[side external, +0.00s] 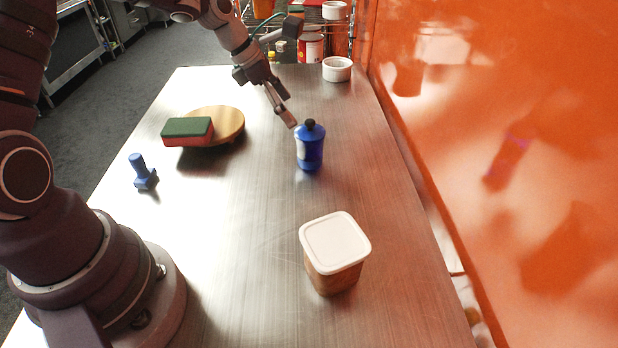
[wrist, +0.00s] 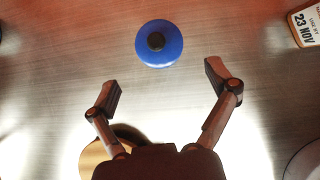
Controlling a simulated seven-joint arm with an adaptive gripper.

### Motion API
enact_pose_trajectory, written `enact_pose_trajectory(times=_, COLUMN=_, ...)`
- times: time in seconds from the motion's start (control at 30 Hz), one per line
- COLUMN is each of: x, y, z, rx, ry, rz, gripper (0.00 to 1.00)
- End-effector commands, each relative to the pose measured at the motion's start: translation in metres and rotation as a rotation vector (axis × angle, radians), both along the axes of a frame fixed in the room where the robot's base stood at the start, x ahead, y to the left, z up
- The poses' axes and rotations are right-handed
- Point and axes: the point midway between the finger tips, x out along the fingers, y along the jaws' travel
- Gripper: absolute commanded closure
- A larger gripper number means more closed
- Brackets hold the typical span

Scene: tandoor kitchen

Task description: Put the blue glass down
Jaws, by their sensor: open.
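A blue bottle-like thing (side external: 310,150) with a black cap and a pale label stands upright on the metal table; I see no plain blue glass. In the wrist view the blue bottle (wrist: 160,44) shows from above, just beyond my fingertips and roughly centred between them. My gripper (side external: 287,112) is open and empty, above the table beside the bottle's top, on its left in the side view. In the wrist view my gripper (wrist: 164,82) has its two fingers spread wide with nothing between them.
A round wooden board (side external: 232,122) with a green and red sponge (side external: 187,131) lies left. A small blue stamp-shaped thing (side external: 142,172) stands nearer. A white-lidded container (side external: 335,245) is in front. A white bowl (side external: 337,69) sits at the back. An orange wall (side external: 480,150) borders the right.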

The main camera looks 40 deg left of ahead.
Motion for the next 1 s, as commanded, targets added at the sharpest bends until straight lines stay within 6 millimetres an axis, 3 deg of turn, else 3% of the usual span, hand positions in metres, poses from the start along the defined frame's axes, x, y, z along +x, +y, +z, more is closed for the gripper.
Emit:
enact_pose_trajectory(times=0.1, x=-0.009, y=0.009, z=0.022, rx=0.002, ry=-0.003, rz=0.002, gripper=0.14)
enact_pose_trajectory(times=0.23, x=-0.016, y=0.012, z=0.034, rx=0.007, ry=0.000, rz=-0.005, gripper=0.14)
enact_pose_trajectory(times=0.33, x=-0.025, y=0.004, z=0.041, rx=0.106, ry=-0.018, rz=-0.140, gripper=0.14)
enact_pose_trajectory(times=0.47, x=-0.060, y=-0.015, z=0.061, rx=0.436, ry=-0.072, rz=-0.615, gripper=0.14)
enact_pose_trajectory(times=0.6, x=-0.111, y=-0.029, z=0.090, rx=0.802, ry=-0.154, rz=-1.228, gripper=0.14)
enact_pose_trajectory(times=0.73, x=-0.158, y=-0.036, z=0.104, rx=1.046, ry=-0.261, rz=-1.737, gripper=0.14)
enact_pose_trajectory(times=0.83, x=-0.182, y=-0.040, z=0.104, rx=1.155, ry=-0.350, rz=-2.011, gripper=0.14)
enact_pose_trajectory(times=1.0, x=-0.196, y=-0.043, z=0.100, rx=1.225, ry=-0.426, rz=-2.201, gripper=0.14)
